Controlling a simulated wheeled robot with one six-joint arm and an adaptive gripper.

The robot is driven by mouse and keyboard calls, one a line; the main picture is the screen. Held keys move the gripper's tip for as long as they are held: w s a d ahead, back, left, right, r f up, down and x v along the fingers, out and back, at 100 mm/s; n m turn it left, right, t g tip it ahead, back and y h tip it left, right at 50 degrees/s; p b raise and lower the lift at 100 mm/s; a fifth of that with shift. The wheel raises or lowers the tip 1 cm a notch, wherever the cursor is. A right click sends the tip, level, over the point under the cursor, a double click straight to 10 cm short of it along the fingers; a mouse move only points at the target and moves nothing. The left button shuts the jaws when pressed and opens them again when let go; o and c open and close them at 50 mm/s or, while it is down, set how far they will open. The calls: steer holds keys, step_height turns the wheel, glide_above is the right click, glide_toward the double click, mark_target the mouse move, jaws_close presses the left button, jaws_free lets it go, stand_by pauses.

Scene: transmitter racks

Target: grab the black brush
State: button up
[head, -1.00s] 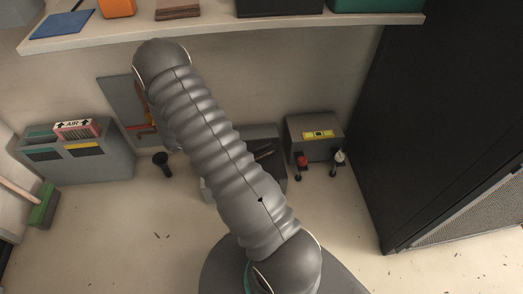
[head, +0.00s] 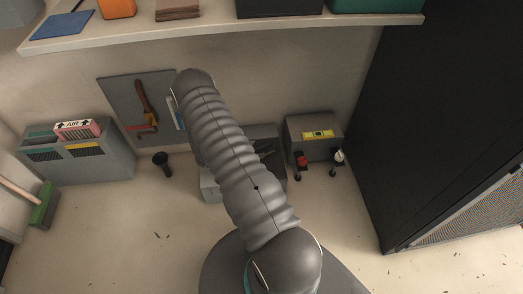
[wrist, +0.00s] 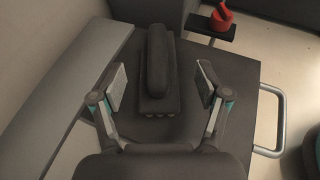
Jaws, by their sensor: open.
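The black brush (wrist: 158,65) lies in the wrist view on a dark flat surface (wrist: 185,130), its long rounded body pointing away from me and a row of short tufts or knobs at its near end. My gripper (wrist: 161,86) is open, with one pad on each side of the brush and a gap on both sides. The pads do not appear to touch it. How high they are above the surface is hard to tell. In the head view my arm hides the gripper and part of the dark tray area (head: 269,137); I cannot make out the brush clearly there.
A metal handle (wrist: 278,125) edges the surface on the right, and a grey bar (wrist: 75,80) runs along the left. A grey box (head: 314,133) with red (head: 301,160) and white knobs stands right. A grey bin (head: 90,162) and black flashlight-like object (head: 162,162) stand left. A shelf (head: 210,28) overhangs.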

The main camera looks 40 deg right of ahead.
mark_target(265, 146)
steer(key=shift+x, duration=2.75)
steer(key=shift+w, duration=0.1)
steer(key=c, duration=1.4)
steer(key=shift+r+p, duration=0.15)
steer(key=shift+p, duration=0.15)
